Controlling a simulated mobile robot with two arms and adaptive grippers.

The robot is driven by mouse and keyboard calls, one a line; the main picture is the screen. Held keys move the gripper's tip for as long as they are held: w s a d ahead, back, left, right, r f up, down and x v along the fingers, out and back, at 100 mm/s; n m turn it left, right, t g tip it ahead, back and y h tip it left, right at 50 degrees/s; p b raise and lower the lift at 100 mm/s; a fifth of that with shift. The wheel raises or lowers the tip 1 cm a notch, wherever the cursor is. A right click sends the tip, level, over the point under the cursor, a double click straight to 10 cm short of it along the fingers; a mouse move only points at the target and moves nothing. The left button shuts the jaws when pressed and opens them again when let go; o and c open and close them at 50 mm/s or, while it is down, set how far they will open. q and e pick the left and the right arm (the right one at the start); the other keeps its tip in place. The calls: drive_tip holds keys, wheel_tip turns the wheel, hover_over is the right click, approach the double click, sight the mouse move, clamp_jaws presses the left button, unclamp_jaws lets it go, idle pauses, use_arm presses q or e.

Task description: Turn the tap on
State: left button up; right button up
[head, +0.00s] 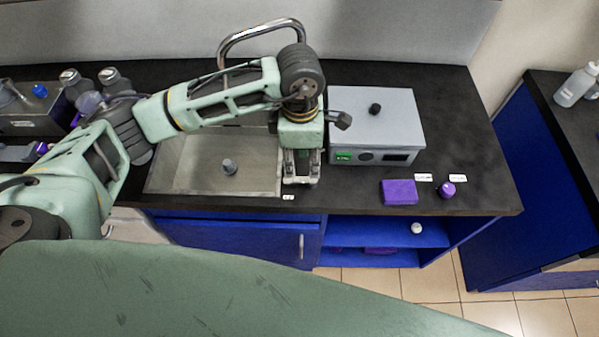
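The tap's chrome spout (262,30) arches over the back of the sink (190,175). My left forearm crosses in front of the spout's lower part, and I cannot make out a tap handle. My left gripper (300,182) points down at the sink's right edge, left of the grey box and toward the counter's front, well in front of the spout. I see no object held in it. Its fingertips are too small to tell whether they are apart. My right gripper is not in view.
A grey box (378,108) with a black knob stands right of the sink. A purple block (399,192) and a small purple cap (447,190) lie before it. Flasks (110,78) stand at the left. A dark grey cylinder (229,166) is in the sink.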

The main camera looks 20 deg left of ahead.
sight(299, 179)
use_arm(q)
drive_tip(key=shift+w+a+f, duration=0.1)
drive_tip(key=shift+w+a, duration=0.05)
drive_tip(key=shift+a, duration=0.3)
wheel_tip(299, 179, down, 6)
drive_tip(key=shift+r+p, duration=0.1)
drive_tip(key=shift+p, duration=1)
drive_tip(key=shift+f, duration=0.85)
clamp_jaws()
